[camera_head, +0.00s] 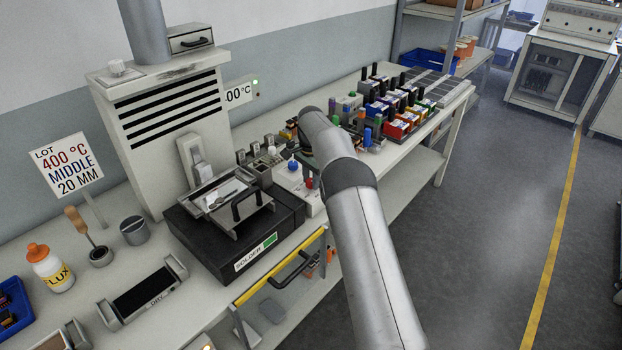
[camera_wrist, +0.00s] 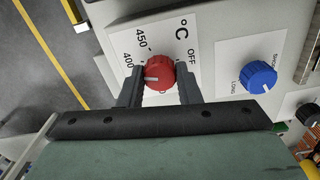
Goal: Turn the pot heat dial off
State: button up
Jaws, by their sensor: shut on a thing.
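The pot heat dial (camera_wrist: 159,75) is a red knob on a white plate marked °C, 400, 450 and OFF in the wrist view. Its white pointer mark faces left, toward the 400 label; OFF is on the right side. My gripper (camera_wrist: 160,84) has one dark finger on each side of the dial and is shut on it. In the head view the red dial (camera_head: 309,183) shows small beside the solder pot (camera_head: 240,215), whose label reads SOLDER. My arm covers most of the gripper there.
A blue knob (camera_wrist: 258,77) stands right of the dial in the wrist view, with a black knob (camera_wrist: 307,114) below it. The LOT sign (camera_head: 68,164) reads 400 °C, MIDDLE, 20 MM. Several coloured connectors (camera_head: 400,118) crowd the bench behind my arm.

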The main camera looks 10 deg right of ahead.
jog(key=n, duration=0.4)
jog(key=shift+n+p, duration=0.3)
jog(key=shift+n, duration=0.1)
jog(key=n, duration=1)
jog(key=shift+n, duration=0.4)
jog(key=n, duration=0.4)
jog(key=shift+r+n+p, duration=0.1)
jog(key=shift+n+p, duration=0.2)
jog(key=n, duration=1.4)
jog(key=shift+p, duration=0.4)
jog(key=n, duration=0.5)
